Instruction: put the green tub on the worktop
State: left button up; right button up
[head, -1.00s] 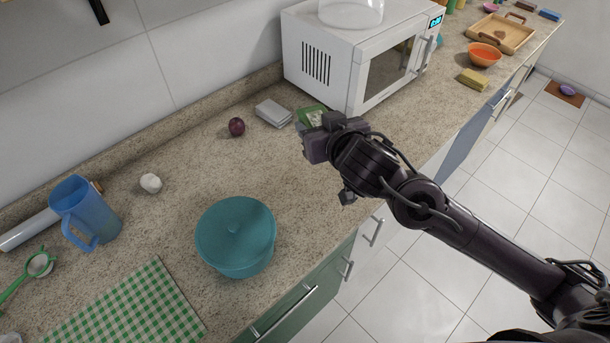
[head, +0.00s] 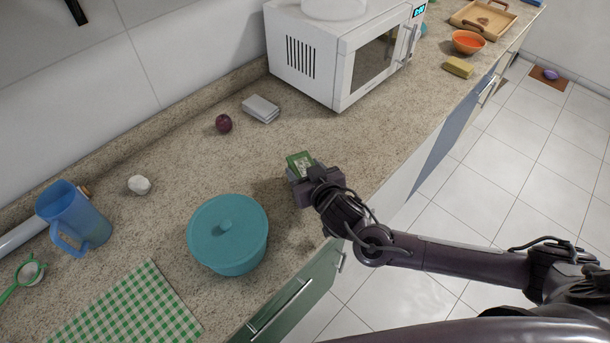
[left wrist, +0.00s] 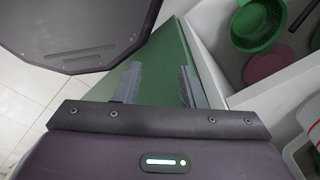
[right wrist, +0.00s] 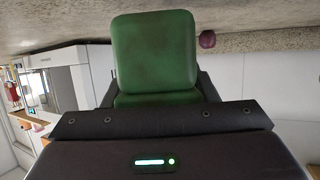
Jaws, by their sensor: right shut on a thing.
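The green tub (head: 299,163) is a small box with a pale patch on top in the head view. My right gripper (head: 308,180) is shut on it, over the worktop (head: 330,140) to the right of the teal pot. A shadow falls on the worktop beside it; I cannot tell whether the tub touches the surface. In the right wrist view the tub (right wrist: 155,55) fills the space between the fingers (right wrist: 155,98). My left gripper (left wrist: 158,88) shows only in its wrist view. Its fingers are apart with nothing between them, before a green panel.
A teal lidded pot (head: 229,236) stands left of the tub. A plum-coloured ball (head: 223,123), grey box (head: 261,109) and microwave (head: 345,50) are behind. A blue jug (head: 75,218) and checked cloth (head: 125,308) are at left. The left wrist view shows an open drawer holding a green colander (left wrist: 258,42).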

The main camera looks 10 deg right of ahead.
notch_tip(320, 180, down, 2)
jog(key=shift+w+f, duration=0.1)
jog(key=shift+f, duration=0.1)
pick_arm(q)
jog(key=shift+s+a+r, duration=0.1)
jog(key=shift+s, duration=0.4)
pick_arm(e)
jog(key=shift+f, duration=0.2)
jog(key=shift+f, duration=0.2)
jog(key=o, duration=1.1)
jog(key=shift+o, duration=0.2)
